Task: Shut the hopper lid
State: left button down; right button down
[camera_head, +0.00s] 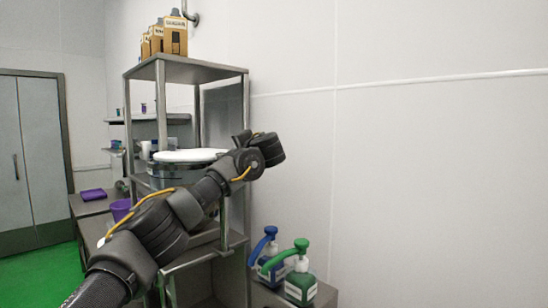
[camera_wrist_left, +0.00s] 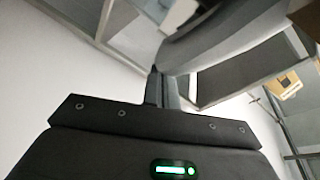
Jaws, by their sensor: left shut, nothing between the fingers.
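The hopper (camera_head: 172,172) is a round grey vessel on the steel rack. A white disc, seemingly the hopper lid (camera_head: 185,155), lies about level across its top; I cannot tell if it is fully seated. My left arm crosses in front and hides the hopper's lower right. My left gripper (camera_head: 241,139) is at the right of the disc, mostly hidden behind my wrist. In the left wrist view its fingers (camera_wrist_left: 163,80) are together and empty, close to a large curved grey surface that I cannot identify; contact is unclear. My right gripper is not in view.
The steel rack (camera_head: 160,70) has posts around the hopper and cartons (camera_head: 175,36) on its top shelf. Pump bottles with a blue head (camera_head: 268,243) and a green head (camera_head: 301,264) stand at lower right. Purple containers (camera_head: 121,209) are at left. The wall at right is bare.

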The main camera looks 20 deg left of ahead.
pick_arm(q)
jog(key=shift+s+a+n+g+y+p, duration=0.15)
jog(key=shift+a+n+g+y+p, duration=0.3)
jog(key=shift+a+n+g, duration=0.35)
jog(key=shift+s+a+n+g+y+p, duration=0.15)
jog(key=shift+a+n+g+y+p, duration=0.15)
jog(key=shift+a+n+g+y, duration=0.5)
jog(key=shift+d+f+h, duration=0.1)
jog(key=shift+d+h, duration=0.05)
jog(key=shift+h, duration=0.2)
